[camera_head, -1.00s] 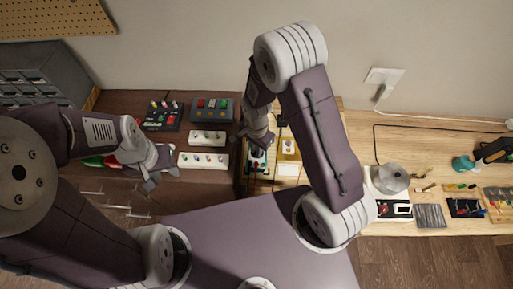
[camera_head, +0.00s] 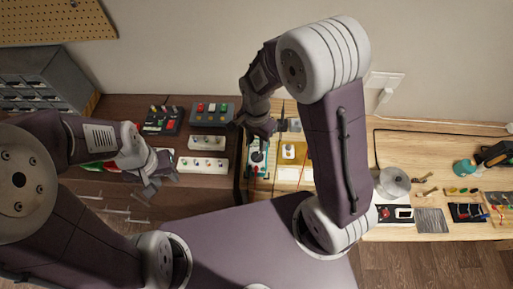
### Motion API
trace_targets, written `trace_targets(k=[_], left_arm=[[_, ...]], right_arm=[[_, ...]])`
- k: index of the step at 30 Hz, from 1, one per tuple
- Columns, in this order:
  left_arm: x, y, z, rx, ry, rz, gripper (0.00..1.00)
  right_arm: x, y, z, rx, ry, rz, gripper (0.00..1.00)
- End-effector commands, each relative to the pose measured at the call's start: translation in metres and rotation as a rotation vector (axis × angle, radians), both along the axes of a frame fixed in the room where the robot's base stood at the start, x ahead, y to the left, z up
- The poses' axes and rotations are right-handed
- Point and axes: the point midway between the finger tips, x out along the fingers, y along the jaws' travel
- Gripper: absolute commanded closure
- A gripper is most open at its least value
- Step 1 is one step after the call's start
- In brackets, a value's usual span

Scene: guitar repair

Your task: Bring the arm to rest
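My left gripper (camera_head: 152,188) hangs at the front edge of the dark bench, left of the white strips, with its fingers spread and nothing seen between them. My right arm rises from my base and bends over to the left. My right gripper (camera_head: 258,130) is at the bend's far end, pointing down above the left end of the light wooden bench, just over a teal-edged pedal (camera_head: 258,157). Its fingertips are small and dark, so I cannot tell whether they are apart or hold anything.
Pedal boxes (camera_head: 212,110) and white strips (camera_head: 203,164) lie on the dark bench (camera_head: 120,108). A yellow pedal (camera_head: 291,152) is right of the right gripper. A round metal spool (camera_head: 392,182), tools and a teal object (camera_head: 464,165) lie on the light bench (camera_head: 430,150). Grey drawers (camera_head: 45,78) stand far left.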

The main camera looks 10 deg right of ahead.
Motion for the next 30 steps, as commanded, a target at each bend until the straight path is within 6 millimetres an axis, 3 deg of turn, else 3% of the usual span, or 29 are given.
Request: trace_targets(k=[17,20,21,23,25,30], left_arm=[[0.000,0.000,0.000,0.000,0.000,0.000,0.64],[0.000,0.000,-0.007,0.000,0.000,0.000,0.64],[0.000,0.000,-0.011,0.000,0.000,0.000,0.64],[0.000,0.000,-0.019,0.000,0.000,0.000,0.64],[0.000,0.000,-0.024,0.000,0.000,0.000,0.64],[0.000,0.000,-0.022,0.000,0.000,0.000,0.64]], right_arm=[[0.000,0.000,0.006,-0.001,0.001,0.000,0.67],[0.009,-0.012,0.013,0.010,-0.037,-0.045,0.67],[0.009,-0.025,0.021,0.015,-0.063,-0.082,0.67],[-0.008,-0.049,0.029,0.019,-0.092,-0.100,0.67],[-0.039,-0.069,0.031,0.010,-0.114,0.083,0.67],[-0.081,-0.076,0.022,-0.014,-0.099,0.594,0.67]])
